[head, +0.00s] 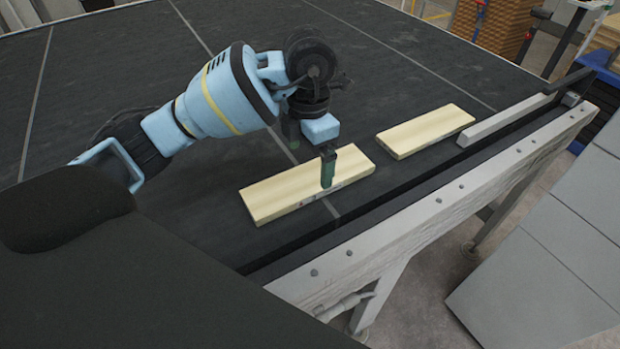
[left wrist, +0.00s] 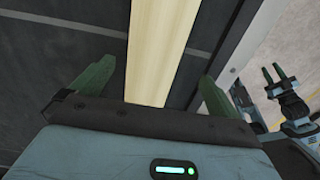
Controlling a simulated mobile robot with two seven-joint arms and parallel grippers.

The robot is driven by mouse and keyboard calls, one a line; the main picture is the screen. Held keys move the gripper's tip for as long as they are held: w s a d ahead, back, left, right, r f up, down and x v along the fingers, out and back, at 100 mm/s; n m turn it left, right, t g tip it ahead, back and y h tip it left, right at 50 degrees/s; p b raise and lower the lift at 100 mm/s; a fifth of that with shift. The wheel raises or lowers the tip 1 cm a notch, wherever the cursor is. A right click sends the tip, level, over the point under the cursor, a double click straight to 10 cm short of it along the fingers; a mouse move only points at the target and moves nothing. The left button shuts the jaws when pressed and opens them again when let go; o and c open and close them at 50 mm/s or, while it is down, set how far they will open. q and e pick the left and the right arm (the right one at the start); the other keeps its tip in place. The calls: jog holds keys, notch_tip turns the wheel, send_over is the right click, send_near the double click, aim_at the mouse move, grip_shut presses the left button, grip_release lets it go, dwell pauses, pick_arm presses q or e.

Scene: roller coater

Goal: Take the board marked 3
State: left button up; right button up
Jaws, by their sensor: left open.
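Two pale wooden boards lie flat on the dark table. The near board (head: 275,196) is under my left gripper (head: 308,152). Its front edge bears small marks, too small to read as a number. The far board (head: 425,131) lies apart to the right, and no number can be read on it. In the left wrist view a board (left wrist: 155,50) runs between the two spread fingers, with gaps on both sides. My right gripper (left wrist: 273,72) shows there, fingers apart and empty.
The dark table (head: 400,60) has much free room behind the boards. A pale metal rail (head: 430,200) runs along its front edge, and a short light bar (head: 505,120) lies at the right end. Grey panels (head: 540,255) stand beyond the edge at right.

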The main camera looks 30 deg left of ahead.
aim_at(310, 178)
pick_arm(q)
jog(key=shift+w+a+f, duration=0.1)
jog(key=shift+w+f, duration=0.05)
jog(key=shift+f, duration=0.9)
jog(key=shift+w+a+f, duration=0.1)
jog(key=shift+w+f, duration=0.1)
jog(key=shift+f, duration=0.85)
jog(key=shift+w+f, duration=0.15)
jog(key=shift+f, duration=0.9)
jog(key=c, duration=1.2)
